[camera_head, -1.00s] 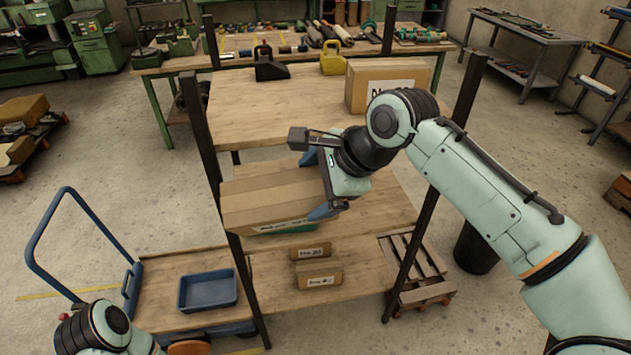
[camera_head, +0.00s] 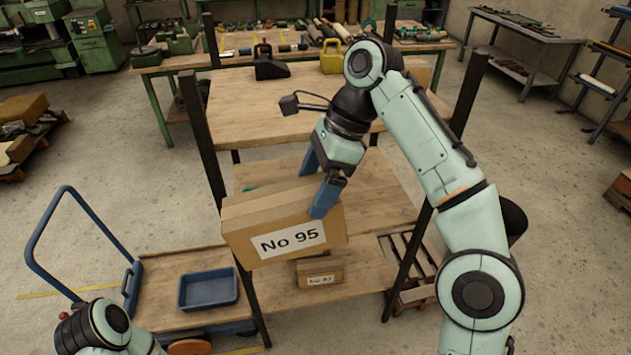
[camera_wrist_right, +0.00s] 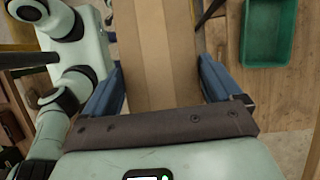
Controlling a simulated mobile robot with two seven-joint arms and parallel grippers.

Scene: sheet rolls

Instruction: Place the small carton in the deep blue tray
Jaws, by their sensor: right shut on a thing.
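My right gripper (camera_head: 317,182) is shut on a brown carton (camera_head: 250,214) labelled "No 95". Its blue fingers lie on two sides of the carton. The carton hangs tilted in front of the rack's middle shelf; in the right wrist view the carton (camera_wrist_right: 157,55) fills the space between the fingers. The deep blue tray (camera_head: 208,290) stands empty on the trolley, to the lower left of the carton. Part of my left arm shows at the bottom left, but its gripper is out of view.
A small labelled carton (camera_head: 320,280) stands on the bottom shelf, with another partly hidden behind it. A green tray (camera_wrist_right: 268,35) is on a wooden surface beside the held carton. The trolley (camera_head: 150,283) has a tall blue handle. Dark rack posts (camera_head: 203,135) stand near the carton.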

